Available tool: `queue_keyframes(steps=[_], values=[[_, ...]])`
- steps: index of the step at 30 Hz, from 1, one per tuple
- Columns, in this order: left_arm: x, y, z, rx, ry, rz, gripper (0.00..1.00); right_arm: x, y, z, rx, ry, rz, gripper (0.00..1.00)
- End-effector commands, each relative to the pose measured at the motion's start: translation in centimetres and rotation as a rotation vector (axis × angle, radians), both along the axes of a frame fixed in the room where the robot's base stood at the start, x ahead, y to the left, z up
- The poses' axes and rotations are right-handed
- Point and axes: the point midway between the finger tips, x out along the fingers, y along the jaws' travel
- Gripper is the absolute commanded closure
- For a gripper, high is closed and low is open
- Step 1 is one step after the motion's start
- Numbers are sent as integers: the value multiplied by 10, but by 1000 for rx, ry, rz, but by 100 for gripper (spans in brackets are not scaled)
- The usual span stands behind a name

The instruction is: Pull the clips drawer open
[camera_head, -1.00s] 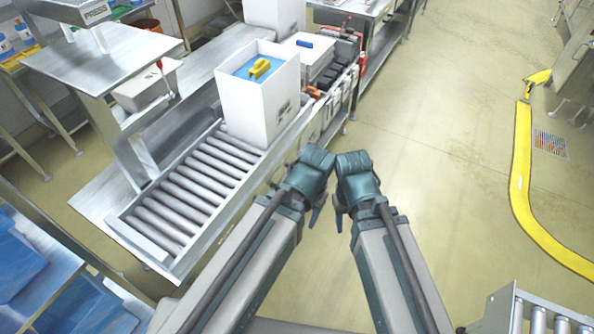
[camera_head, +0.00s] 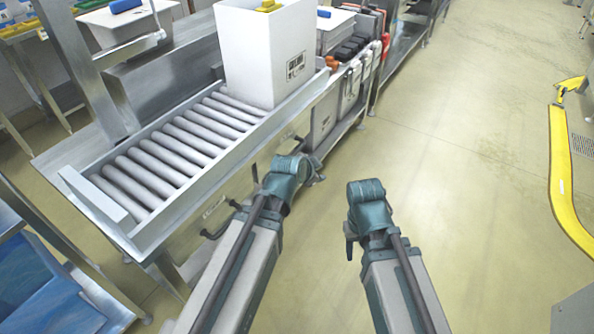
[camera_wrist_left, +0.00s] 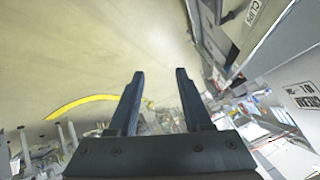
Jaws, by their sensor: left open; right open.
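The clips drawer shows in the left wrist view by its CLIPS label (camera_wrist_left: 253,12) at the upper right, on a grey front with a dark handle beside it. In the head view, drawer fronts with dark handles (camera_head: 209,235) run under the roller conveyor; which one is clips cannot be read there. My left gripper (camera_wrist_left: 160,74) is open and empty, with the drawer front to its right and apart from its fingers. In the head view my left wrist (camera_head: 285,178) is beside the conveyor's front side and partly covers the drawers. My right gripper (camera_head: 350,236) is over open floor.
A tall white box (camera_head: 262,60) stands on the roller conveyor (camera_head: 170,155). Orange and black items and hanging bins line the bench beyond it. A shelf with blue material (camera_head: 40,285) is at the lower left. The floor to the right is clear up to a yellow barrier (camera_head: 562,180).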

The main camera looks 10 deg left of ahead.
Motion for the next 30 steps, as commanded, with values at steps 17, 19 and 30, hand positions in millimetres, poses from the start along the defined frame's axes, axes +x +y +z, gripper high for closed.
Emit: queue_keyframes(steps=[17, 19, 30], values=[[67, 90, -97, 250, -519, 22, 50, 0, 0, -188, -1, -2, 4, 50], [69, 96, -99, 271, -546, 29, 50, 1, 0, -196, -1, -2, 4, 50], [73, 106, -97, 302, -581, 40, 50, 0, 0, -202, -1, -2, 4, 50]])
